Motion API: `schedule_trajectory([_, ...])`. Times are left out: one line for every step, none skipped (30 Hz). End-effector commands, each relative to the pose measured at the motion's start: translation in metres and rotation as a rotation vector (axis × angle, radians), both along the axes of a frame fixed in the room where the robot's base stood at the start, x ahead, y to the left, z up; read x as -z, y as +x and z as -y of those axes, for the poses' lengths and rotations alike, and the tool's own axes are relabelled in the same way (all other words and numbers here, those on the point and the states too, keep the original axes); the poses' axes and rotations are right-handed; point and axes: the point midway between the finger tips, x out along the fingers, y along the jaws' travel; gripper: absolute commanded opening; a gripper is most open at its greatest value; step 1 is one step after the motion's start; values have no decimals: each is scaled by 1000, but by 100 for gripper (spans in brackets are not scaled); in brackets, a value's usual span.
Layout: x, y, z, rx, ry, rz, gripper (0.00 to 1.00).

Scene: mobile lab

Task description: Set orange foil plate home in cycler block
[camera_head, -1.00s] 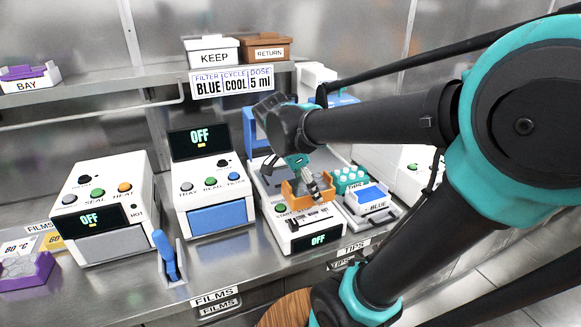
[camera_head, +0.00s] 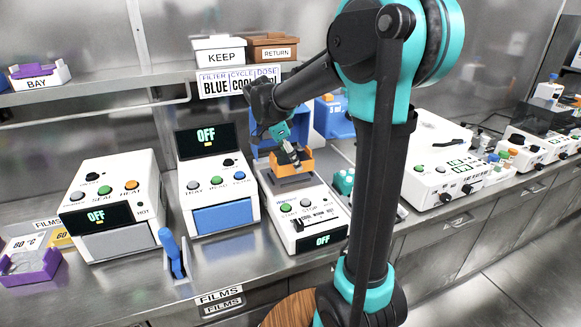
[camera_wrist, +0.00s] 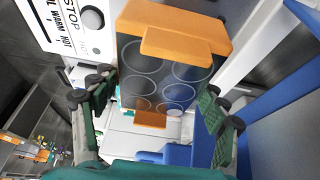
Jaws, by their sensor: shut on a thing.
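The orange foil plate (camera_head: 292,165) is in my gripper (camera_head: 289,150), above the dark block (camera_head: 291,182) of the white cycler (camera_head: 312,228). In the wrist view the orange plate (camera_wrist: 188,47) has orange end walls and several round wells in a dark face. The gripper fingers (camera_wrist: 155,118) stand on either side of it with green pads. The cycler's blue lid (camera_head: 268,138) stands open behind the plate. The head view does not clearly show whether the plate touches the block, and the wrist view hides the seat beneath it.
A white machine with a blue front (camera_head: 220,218) stands left of the cycler, and a sealer (camera_head: 110,212) farther left. My arm covers much of the bench to the right. KEEP (camera_head: 219,51) and RETURN (camera_head: 272,47) boxes sit on the shelf above.

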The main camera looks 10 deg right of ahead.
Motion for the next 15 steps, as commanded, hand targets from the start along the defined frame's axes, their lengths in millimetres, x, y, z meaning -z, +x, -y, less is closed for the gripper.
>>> schedule_trajectory([0,3,0,0,0,0,38])
schedule_trajectory([0,5,-1,0,0,0,38])
schedule_trajectory([0,8,-2,0,0,0,38])
schedule_trajectory([2,10,-2,0,0,0,38])
schedule_trajectory([7,9,-2,0,0,0,38])
schedule_trajectory([14,9,-2,0,0,0,38])
schedule_trajectory([19,9,-2,0,0,0,38])
schedule_trajectory([24,8,-2,0,0,0,38])
schedule_trajectory([29,8,-2,0,0,0,38])
schedule_trajectory([32,8,-1,0,0,0,38])
schedule_trajectory([34,8,-1,0,0,0,38])
schedule_trajectory([35,8,-2,0,0,0,38])
schedule_trajectory([36,8,-2,0,0,0,38])
schedule_trajectory([35,8,-2,0,0,0,38])
schedule_trajectory([35,8,-2,0,0,0,38])
